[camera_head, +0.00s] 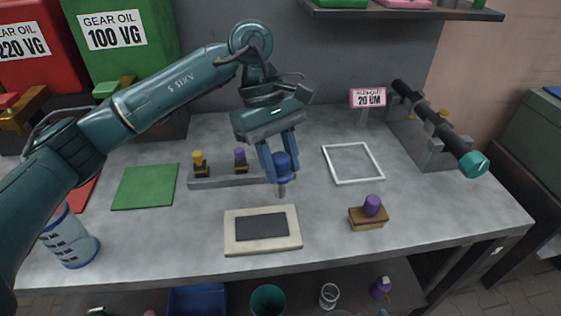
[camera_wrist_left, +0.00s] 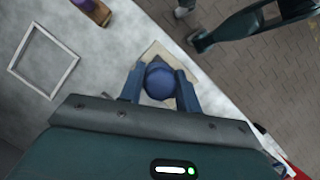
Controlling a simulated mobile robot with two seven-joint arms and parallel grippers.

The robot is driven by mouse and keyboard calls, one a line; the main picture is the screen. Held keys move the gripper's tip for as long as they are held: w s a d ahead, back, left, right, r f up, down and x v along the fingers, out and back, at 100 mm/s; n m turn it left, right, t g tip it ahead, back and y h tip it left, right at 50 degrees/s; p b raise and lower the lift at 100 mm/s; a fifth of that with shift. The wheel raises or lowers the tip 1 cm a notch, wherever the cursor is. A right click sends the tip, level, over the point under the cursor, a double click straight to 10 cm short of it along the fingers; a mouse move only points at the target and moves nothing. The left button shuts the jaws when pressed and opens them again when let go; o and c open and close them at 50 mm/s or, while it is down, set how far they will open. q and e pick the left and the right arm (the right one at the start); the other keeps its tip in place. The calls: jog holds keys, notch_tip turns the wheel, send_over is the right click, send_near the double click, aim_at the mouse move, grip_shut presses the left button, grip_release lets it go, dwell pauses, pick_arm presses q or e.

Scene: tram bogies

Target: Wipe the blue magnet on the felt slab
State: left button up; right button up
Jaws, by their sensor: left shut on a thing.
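My left gripper (camera_head: 279,158) is shut on the blue magnet (camera_head: 283,165), a dark blue knob with a short grey stem pointing down. In the left wrist view the blue magnet (camera_wrist_left: 158,82) sits between the two fingers. The felt slab (camera_head: 233,236), a cream board with a dark grey pad (camera_head: 262,227) on it, lies flat on the bench in front of the gripper. The magnet is apart from the slab, above and behind its far right part. In the left wrist view the slab (camera_wrist_left: 155,50) is partly hidden behind the magnet and fingers. My right gripper does not show.
A grey rack (camera_head: 222,182) with yellow-topped and purple-topped pieces stands behind the slab. A white square frame (camera_head: 326,163) and a brown block with a purple knob (camera_head: 368,220) lie to the right. A green mat (camera_head: 146,187) and a blue-white cylinder (camera_head: 70,240) are at left.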

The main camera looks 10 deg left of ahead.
pick_arm(q)
notch_tip(320, 180, up, 7)
jog(key=p, duration=0.3)
jog(key=shift+f, duration=0.1)
dwell(0.5)
